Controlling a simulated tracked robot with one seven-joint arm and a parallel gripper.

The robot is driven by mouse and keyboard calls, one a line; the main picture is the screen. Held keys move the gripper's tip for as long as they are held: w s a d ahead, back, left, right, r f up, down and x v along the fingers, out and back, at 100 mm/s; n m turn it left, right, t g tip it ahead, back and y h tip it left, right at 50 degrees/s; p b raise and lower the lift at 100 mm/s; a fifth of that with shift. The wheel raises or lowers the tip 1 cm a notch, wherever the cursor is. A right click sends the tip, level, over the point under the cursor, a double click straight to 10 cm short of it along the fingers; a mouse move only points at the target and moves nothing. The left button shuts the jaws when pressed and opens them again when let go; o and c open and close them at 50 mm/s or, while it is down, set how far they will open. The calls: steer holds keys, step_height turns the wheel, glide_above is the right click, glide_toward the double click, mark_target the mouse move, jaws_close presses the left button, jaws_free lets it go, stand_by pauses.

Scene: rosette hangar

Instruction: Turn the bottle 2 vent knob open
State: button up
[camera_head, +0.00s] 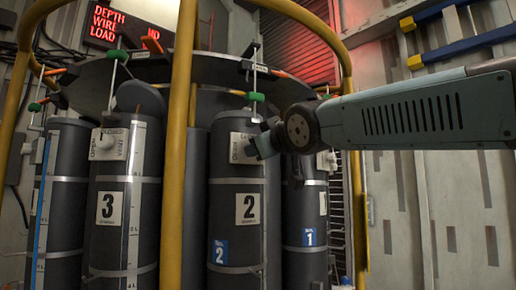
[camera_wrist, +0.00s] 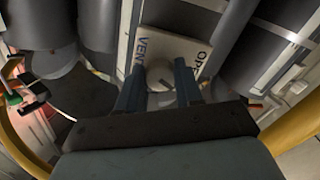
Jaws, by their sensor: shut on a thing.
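Bottle 2 (camera_head: 227,220) is a dark grey cylinder with a white "2" label, standing in the rosette of bottles. Its white vent plate (camera_head: 238,148) is near the top; in the wrist view the plate (camera_wrist: 185,48), lettered "VENT" and "OPE…", lies between and beyond my fingers. The round pale vent knob (camera_wrist: 160,74) sits between the two fingers of my gripper (camera_wrist: 159,86), which is shut on it. In the head view my gripper (camera_head: 258,146) reaches in from the right and hides the knob.
Bottle 3 (camera_head: 97,235) stands left and bottle 1 (camera_head: 303,262) right. A yellow post (camera_head: 176,180) rises in front, joined to a yellow hoop (camera_head: 344,60). A green-tipped lever (camera_head: 254,96) hangs just above the vent plate. A red-lit sign (camera_head: 120,27) is behind.

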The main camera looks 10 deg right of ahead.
steer(key=n, duration=0.4)
steer(key=shift+n, duration=0.4)
stand_by(0.4)
steer(key=o, duration=1)
steer(key=shift+o, duration=0.2)
steer(key=shift+s, duration=0.1)
steer(key=v, duration=1.3)
steer(key=shift+s+d, duration=0.15)
steer(key=shift+s, duration=0.1)
steer(key=shift+f, duration=0.1)
